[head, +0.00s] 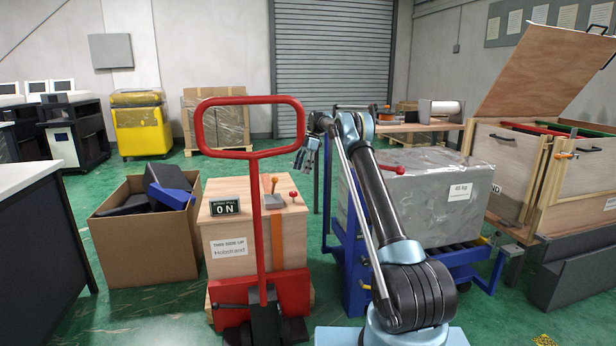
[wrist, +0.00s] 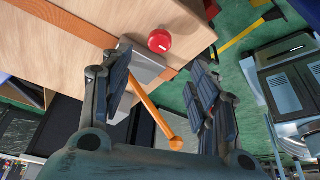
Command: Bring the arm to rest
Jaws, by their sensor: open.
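My arm (head: 385,200) rises from the base at the lower right and bends over at the top. My gripper (head: 307,152) hangs to the left of its elbow, just right of the red pallet jack handle. In the wrist view my gripper (wrist: 158,85) has its two fingers apart with nothing held between them. Beyond the fingers are an orange-handled lever (wrist: 150,110) and a red knob (wrist: 159,41) on the wooden crate. In the head view the lever (head: 274,184) and the knob (head: 293,195) stand on the crate top, lower than the gripper.
The red pallet jack (head: 258,150) stands before the wooden crate (head: 225,235), which bears a small display (head: 225,207). A cardboard box (head: 140,240) is at left. A blue cart (head: 355,265) with a grey wrapped load (head: 430,205) and an open wooden crate (head: 505,180) are at right.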

